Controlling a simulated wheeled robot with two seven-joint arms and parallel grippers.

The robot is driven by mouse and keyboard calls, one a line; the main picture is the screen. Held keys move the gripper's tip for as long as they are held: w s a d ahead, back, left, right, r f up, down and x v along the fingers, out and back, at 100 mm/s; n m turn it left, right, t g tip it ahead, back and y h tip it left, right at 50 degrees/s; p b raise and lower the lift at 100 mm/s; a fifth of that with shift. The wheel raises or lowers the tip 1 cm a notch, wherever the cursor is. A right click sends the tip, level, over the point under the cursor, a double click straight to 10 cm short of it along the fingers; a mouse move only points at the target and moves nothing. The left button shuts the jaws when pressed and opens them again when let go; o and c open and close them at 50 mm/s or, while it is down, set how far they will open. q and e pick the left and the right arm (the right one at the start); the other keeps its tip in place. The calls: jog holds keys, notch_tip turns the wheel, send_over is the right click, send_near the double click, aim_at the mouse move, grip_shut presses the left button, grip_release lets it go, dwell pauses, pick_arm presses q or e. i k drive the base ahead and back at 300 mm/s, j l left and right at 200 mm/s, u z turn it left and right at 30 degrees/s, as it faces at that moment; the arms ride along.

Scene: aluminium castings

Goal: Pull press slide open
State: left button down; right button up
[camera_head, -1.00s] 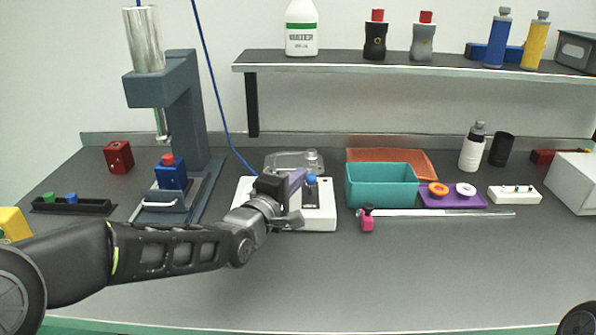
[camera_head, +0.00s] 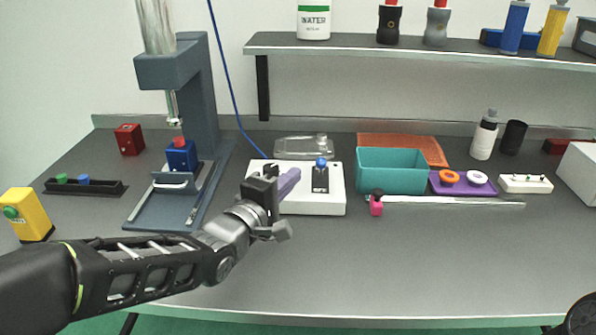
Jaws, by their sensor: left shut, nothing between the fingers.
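The press (camera_head: 196,95) stands at the left of the bench, a grey-blue frame with a silver cylinder on top. Its slide (camera_head: 168,180) lies low on the press base, with a pale curved handle (camera_head: 170,186) at its front. A blue block (camera_head: 181,156) with a red top sits on the slide under the ram. My left gripper (camera_head: 289,182) is shut and empty. It is right of the press, in front of a white box, and apart from the slide handle. My right gripper is out of view; only a dark bit of my right arm shows at the bottom right corner.
The white box (camera_head: 330,202) with a blue knob stands behind my gripper. A yellow button box (camera_head: 28,214) is at the left edge, near a black tray (camera_head: 108,189). A teal bin (camera_head: 390,178) is to the right. The bench front is clear.

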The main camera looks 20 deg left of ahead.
aim_at(166, 181)
jog(key=k, duration=1)
